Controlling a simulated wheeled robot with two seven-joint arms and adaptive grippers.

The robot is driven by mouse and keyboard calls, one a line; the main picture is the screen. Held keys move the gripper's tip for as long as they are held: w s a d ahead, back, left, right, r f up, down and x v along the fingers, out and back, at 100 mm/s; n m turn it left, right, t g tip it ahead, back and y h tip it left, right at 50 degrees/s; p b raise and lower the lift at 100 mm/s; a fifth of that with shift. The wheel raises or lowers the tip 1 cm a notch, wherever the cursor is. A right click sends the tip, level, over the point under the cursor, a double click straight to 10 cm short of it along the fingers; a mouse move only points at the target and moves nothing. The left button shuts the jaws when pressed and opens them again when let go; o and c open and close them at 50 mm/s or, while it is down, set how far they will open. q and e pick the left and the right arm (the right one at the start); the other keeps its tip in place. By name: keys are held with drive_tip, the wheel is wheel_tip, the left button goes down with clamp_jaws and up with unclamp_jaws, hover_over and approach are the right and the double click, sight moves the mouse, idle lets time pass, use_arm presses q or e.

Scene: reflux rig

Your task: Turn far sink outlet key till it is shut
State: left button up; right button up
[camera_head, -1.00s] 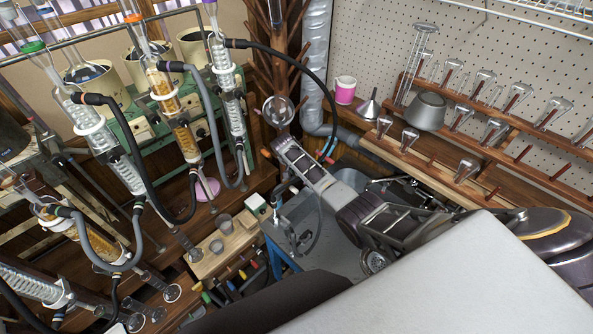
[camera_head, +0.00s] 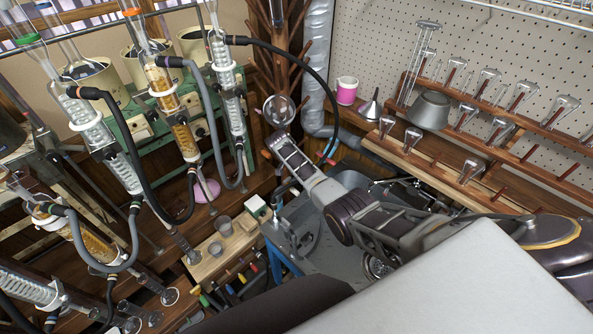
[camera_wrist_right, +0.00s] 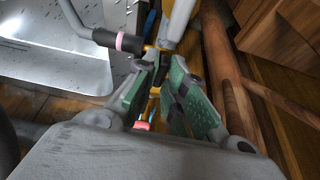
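My right arm reaches from the right to the back of the sink in the head view, and its gripper fingers are hidden there. In the right wrist view my right gripper (camera_wrist_right: 168,68) has its green-padded fingertips close together. Orange-yellow parts show just beyond and between the fingers. I cannot tell whether the fingers hold anything. A black sleeve with a pink band (camera_wrist_right: 120,41), on a grey pipe, lies just left of the fingertips. A small red-ended part (camera_wrist_right: 142,125) shows below, between the fingers. No outlet key can be clearly picked out. My left gripper is not in view.
The metal sink (camera_wrist_right: 50,50) is left of the gripper in the wrist view, and a wooden post (camera_wrist_right: 222,75) is right of it. Black hoses and glass columns (camera_head: 175,110) stand left in the head view. Racked flasks (camera_head: 468,172) line the right wall.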

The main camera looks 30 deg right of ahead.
drive_tip(key=o, duration=0.4)
